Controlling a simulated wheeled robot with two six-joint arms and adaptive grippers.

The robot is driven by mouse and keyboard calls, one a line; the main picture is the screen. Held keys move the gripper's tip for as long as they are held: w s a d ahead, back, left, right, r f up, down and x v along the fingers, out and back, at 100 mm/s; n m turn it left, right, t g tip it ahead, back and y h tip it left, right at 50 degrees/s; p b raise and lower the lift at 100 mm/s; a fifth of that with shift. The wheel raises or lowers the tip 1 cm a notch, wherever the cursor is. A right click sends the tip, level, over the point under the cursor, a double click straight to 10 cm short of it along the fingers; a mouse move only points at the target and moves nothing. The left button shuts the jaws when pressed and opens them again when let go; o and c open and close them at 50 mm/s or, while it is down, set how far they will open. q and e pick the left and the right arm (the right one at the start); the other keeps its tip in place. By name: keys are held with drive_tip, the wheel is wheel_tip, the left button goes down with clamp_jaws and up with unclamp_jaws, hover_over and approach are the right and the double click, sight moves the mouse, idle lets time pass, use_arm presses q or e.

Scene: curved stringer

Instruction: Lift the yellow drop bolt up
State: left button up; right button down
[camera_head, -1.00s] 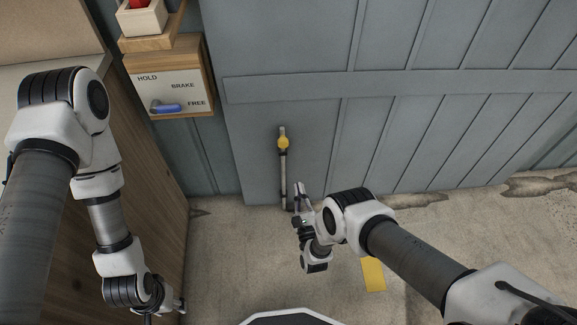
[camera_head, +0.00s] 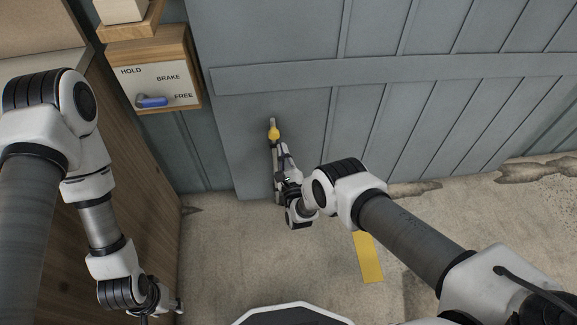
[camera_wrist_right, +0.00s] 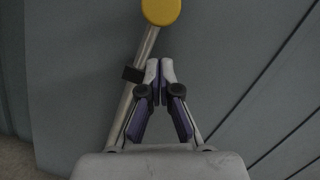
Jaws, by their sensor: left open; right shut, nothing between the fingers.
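The drop bolt is a slim upright metal rod with a yellow knob (camera_head: 274,133) near its top, mounted low on the grey panelled door. In the right wrist view, the yellow knob (camera_wrist_right: 161,11) is at the top edge and the rod (camera_wrist_right: 141,62) runs down to the left. My right gripper (camera_head: 283,150) is just below the knob, close beside the rod. Its fingertips (camera_wrist_right: 160,70) are together and empty; whether they touch the rod is unclear. It hides part of the lower rod. My left gripper (camera_head: 178,304) hangs low at the left, open, far from the bolt.
A wooden box with a HOLD, BRAKE, FREE plate (camera_head: 157,87) and a blue lever (camera_head: 152,101) is on the wall at upper left. A wooden cabinet side (camera_head: 125,165) stands at the left. A yellow strip (camera_head: 368,258) lies on the otherwise open concrete floor.

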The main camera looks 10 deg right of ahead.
use_arm(q)
drive_tip(key=shift+r, duration=0.5)
use_arm(e)
drive_tip(key=shift+a+r, duration=0.25)
drive_tip(key=shift+r, duration=0.4)
drive_tip(key=shift+a+r, duration=0.25)
drive_tip(key=shift+r, duration=0.35)
use_arm(q)
wheel_tip(320, 180, up, 4)
drive_tip(key=p, duration=0.4)
drive_tip(key=shift+f, duration=0.15)
use_arm(e)
wheel_tip(320, 180, up, 4)
drive_tip(key=shift+r, duration=0.2)
use_arm(q)
drive_tip(key=shift+f, duration=0.15)
use_arm(e)
drive_tip(key=shift+f, duration=0.1)
